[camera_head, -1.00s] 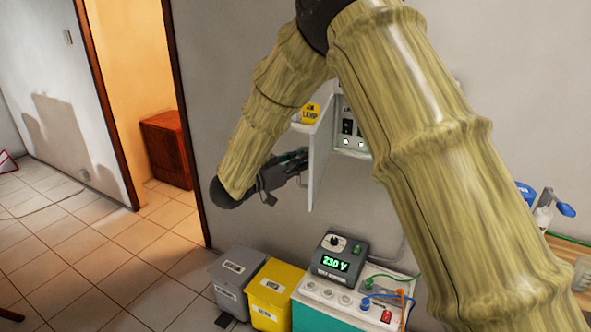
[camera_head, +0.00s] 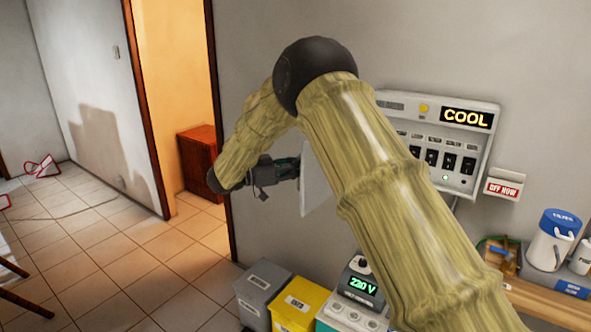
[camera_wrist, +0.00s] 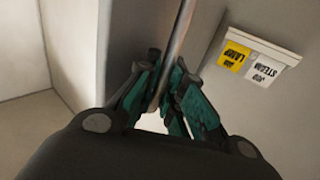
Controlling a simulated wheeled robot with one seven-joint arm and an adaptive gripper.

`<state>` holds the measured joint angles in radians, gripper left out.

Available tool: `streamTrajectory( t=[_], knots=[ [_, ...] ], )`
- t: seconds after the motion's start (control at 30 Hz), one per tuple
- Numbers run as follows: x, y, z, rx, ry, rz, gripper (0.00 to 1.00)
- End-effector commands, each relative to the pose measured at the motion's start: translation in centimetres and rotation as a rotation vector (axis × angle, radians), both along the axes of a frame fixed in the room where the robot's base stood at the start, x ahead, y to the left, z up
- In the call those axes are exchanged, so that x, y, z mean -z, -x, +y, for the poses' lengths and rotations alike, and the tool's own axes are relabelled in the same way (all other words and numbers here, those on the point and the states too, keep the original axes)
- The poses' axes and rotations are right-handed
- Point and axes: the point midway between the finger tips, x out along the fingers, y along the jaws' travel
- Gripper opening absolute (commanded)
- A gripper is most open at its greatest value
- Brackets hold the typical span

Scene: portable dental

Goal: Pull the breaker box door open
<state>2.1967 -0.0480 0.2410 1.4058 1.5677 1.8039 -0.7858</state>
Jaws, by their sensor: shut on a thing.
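The breaker box (camera_head: 392,104) is on the wall in the head view, with its row of dark switches and a lit COOL sign showing. Its pale door (camera_head: 316,190) stands swung out from the box at the left. My arm hides part of the door and the side of the box between them. My gripper (camera_head: 296,168) is at the door's left edge. In the wrist view my gripper (camera_wrist: 163,97) is shut on the thin door edge (camera_wrist: 181,38), with teal finger pads on either side.
Yellow and white labels (camera_wrist: 248,60) sit on a pale surface right of the fingers. Below the box are a grey bin (camera_head: 262,283), a yellow bin (camera_head: 300,303) and a 230 V unit (camera_head: 358,285). A wooden bench (camera_head: 545,300) stands right. Open floor lies left.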

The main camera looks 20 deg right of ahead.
Motion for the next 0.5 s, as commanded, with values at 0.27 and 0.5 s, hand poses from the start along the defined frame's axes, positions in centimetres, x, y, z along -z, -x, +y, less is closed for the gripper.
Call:
streamTrajectory(
  t=[0.27, 0.5],
  knots=[
    [-0.25, -0.09, -0.22, 0.003, 0.003, -0.001, 0.0],
    [-0.22, -0.16, 0.02, 0.0, 0.002, -0.002, 0.19]
  ],
)
